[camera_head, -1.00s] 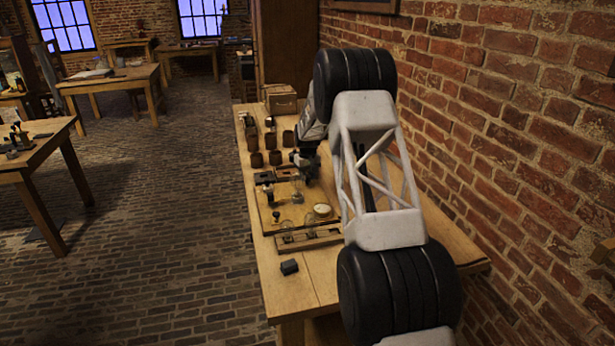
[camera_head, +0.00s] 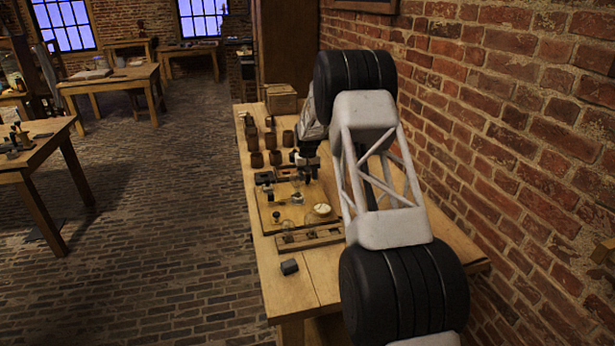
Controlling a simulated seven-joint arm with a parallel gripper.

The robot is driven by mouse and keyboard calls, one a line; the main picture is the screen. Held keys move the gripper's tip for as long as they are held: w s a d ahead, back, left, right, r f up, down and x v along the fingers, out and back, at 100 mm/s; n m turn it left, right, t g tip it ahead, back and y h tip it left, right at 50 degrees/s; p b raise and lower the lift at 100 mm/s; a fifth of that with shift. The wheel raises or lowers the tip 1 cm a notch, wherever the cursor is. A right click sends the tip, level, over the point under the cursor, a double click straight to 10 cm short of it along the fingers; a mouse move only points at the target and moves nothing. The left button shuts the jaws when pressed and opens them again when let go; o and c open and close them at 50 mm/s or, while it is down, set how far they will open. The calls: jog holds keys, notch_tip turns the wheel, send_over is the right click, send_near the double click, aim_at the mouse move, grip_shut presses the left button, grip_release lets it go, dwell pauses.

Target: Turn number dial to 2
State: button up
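A wooden board (camera_head: 268,220) with small apparatus lies on the long wooden table. A round white-faced disc (camera_head: 322,209) sits near its right edge; no numbers can be read on it, and I cannot tell whether it is the number dial. My gripper (camera_head: 309,176) is small and dark, above the back part of the board beyond the disc. It appears apart from the disc. Its fingertips are too small to show whether it is open or shut, or whether it touches anything. My own arm hides the table's right side.
Several brown jars (camera_head: 256,160) stand behind the board, with a wooden box (camera_head: 281,99) at the back. A slotted wooden rack (camera_head: 309,238) lies along the board's front, and a small dark block (camera_head: 289,267) sits nearer. A brick wall (camera_head: 520,130) bounds the right.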

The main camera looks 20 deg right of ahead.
aim_at(308, 176)
jog(key=shift+o, duration=0.7)
jog(key=shift+r, duration=3.9)
